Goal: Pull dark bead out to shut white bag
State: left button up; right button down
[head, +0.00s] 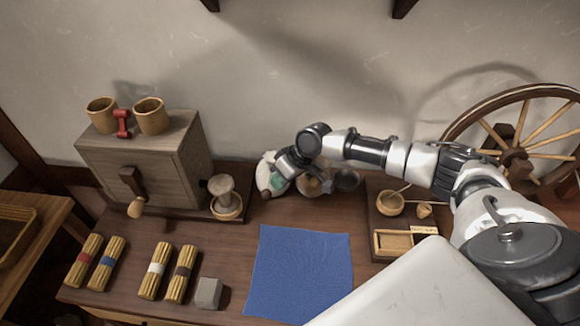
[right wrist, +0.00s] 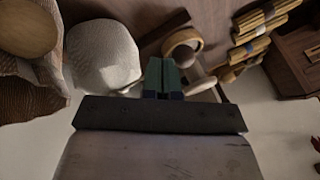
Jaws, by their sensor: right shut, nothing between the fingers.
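The white bag (head: 264,178) stands at the back of the table, partly hidden behind my right gripper (head: 277,181). In the right wrist view the white bag (right wrist: 102,52) is a pale rounded shape left of the fingers. My right gripper (right wrist: 163,78) is shut and empty, with its green fingertips side by side, close to the bag. A pale thin piece (right wrist: 202,86) lies just right of the fingertips; I cannot tell what it is. I cannot make out the dark bead in either view. My left gripper is not in view.
A wooden mill box (head: 145,155) with cups stands left, beside a small bowl (head: 226,207). Brown sacks (right wrist: 30,95) are left of the white bag in the wrist view. A blue cloth (head: 300,270) lies front centre. Bundles (head: 155,270) and a grey block (head: 208,293) lie front left.

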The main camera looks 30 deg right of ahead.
jog(key=shift+s+a+f, duration=0.1)
jog(key=shift+a+f, duration=0.1)
jog(key=shift+a, duration=0.25)
jog(key=shift+s+a+p, duration=0.6)
jog(key=shift+a+p, duration=0.15)
jog(key=shift+p, duration=0.45)
jog(key=shift+f, duration=0.1)
jog(key=v, duration=1.1)
